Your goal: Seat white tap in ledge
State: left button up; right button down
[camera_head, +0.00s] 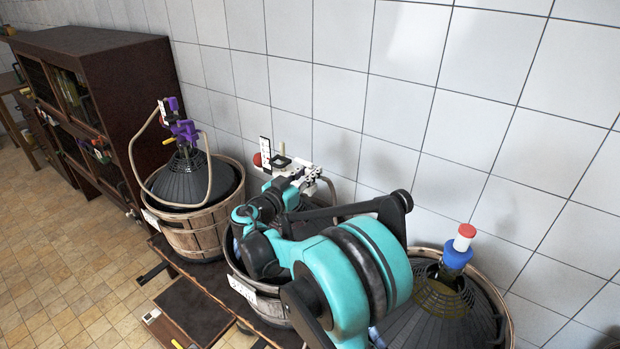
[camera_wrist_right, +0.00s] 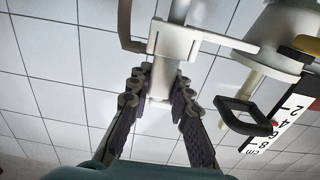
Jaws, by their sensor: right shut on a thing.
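The white tap (camera_wrist_right: 160,78) is held upright in the wrist view, with its pale stem between the two ridged fingers of my right gripper (camera_wrist_right: 157,98). A flat white crosspiece (camera_wrist_right: 200,38) spreads to the right above the fingers. In the head view, white fittings (camera_head: 304,174) show above the middle basket, just beyond my teal right arm. My arm hides the fingers and most of the tap there. I cannot pick out the ledge for certain, nor tell whether the tap touches it. My left gripper is not in view.
A measuring strip (camera_wrist_right: 285,122) and black loop handle (camera_wrist_right: 243,115) stand close right of the gripper. The left basket (camera_head: 197,232) holds a dark demijohn with a purple fitting and hose. The right demijohn (camera_head: 425,312) has a blue-and-red top (camera_head: 458,250). A tiled wall (camera_head: 420,100) stands behind.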

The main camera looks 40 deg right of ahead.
jog(key=shift+f, duration=0.35)
jog(key=shift+f, duration=0.2)
jog(key=c, duration=1.4)
grip_release()
